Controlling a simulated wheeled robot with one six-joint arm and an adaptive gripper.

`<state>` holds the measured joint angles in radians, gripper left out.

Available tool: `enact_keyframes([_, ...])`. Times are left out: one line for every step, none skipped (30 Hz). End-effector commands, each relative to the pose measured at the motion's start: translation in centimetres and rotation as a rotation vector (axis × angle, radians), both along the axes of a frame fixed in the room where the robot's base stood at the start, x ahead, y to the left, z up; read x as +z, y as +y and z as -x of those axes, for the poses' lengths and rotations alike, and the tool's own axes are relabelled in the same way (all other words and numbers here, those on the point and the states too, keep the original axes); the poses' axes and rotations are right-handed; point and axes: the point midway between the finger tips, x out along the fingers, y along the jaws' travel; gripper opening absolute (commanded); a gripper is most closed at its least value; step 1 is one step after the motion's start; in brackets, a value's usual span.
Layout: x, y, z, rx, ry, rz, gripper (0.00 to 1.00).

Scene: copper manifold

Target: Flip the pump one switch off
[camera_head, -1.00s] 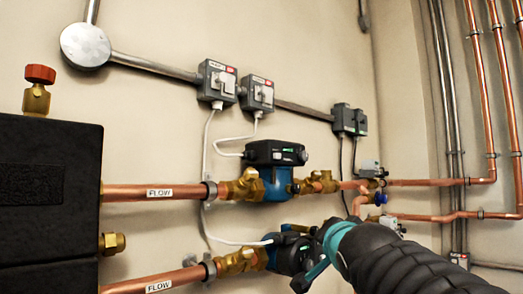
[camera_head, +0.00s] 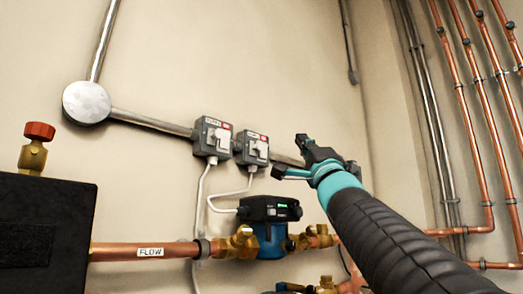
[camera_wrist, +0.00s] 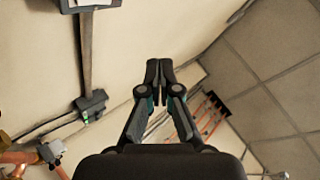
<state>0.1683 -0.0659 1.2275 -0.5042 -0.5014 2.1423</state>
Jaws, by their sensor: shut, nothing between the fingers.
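Two grey switch boxes with pale levers and red marks sit side by side on the wall conduit in the head view: a left one (camera_head: 213,137) and a right one (camera_head: 252,149). Their small labels are too blurred to read surely, so I cannot tell which is pump one. The lever positions are also unclear. My gripper (camera_head: 302,142) is to the right of both boxes, apart from them, with its fingers shut and empty. In the wrist view the fingertips (camera_wrist: 158,70) are together in front of bare wall.
A blue and black pump (camera_head: 270,226) with a green display sits below the boxes on a copper pipe (camera_head: 145,250). White cables hang from the boxes. The wrist view shows a grey box (camera_wrist: 92,104) on a conduit. Copper pipes (camera_head: 472,100) run up the right wall.

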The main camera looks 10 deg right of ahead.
Motion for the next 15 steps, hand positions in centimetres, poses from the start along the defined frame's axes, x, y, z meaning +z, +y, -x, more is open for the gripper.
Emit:
enact_keyframes([0.0, 0.0, 0.0, 0.000, 0.000, 0.000, 0.00])
enact_keyframes([0.0, 0.0, 0.0, -0.001, 0.001, -0.001, 0.00])
enact_keyframes([0.0, 0.0, 0.0, -0.001, 0.001, -0.001, 0.00])
enact_keyframes([0.0, 0.0, -0.1, -0.001, 0.001, -0.001, 0.00])
enact_keyframes([0.0, 0.1, -0.2, -0.001, 0.001, -0.001, 0.00])
enact_keyframes([0.0, 0.2, -0.3, -0.001, 0.002, -0.001, 0.00])
enact_keyframes([0.0, 0.2, -0.5, -0.001, 0.002, -0.001, 0.00])
enact_keyframes([0.0, 0.3, -0.6, -0.001, 0.002, -0.001, 0.00])
enact_keyframes([0.1, 0.6, -0.9, 0.000, 0.001, -0.001, 0.00])
enact_keyframes([0.1, 0.7, -1.1, 0.001, 0.000, -0.002, 0.00])
enact_keyframes([0.1, 0.9, -1.4, 0.001, 0.001, -0.002, 0.00])
enact_keyframes([0.1, 1.2, -1.8, 0.000, 0.002, -0.001, 0.00])
enact_keyframes([0.2, 1.4, -2.1, 0.000, 0.001, -0.001, 0.00])
enact_keyframes([0.2, 1.7, -2.4, 0.001, 0.002, -0.002, 0.00])
enact_keyframes([0.3, 2.0, -2.8, 0.001, 0.002, -0.002, 0.00])
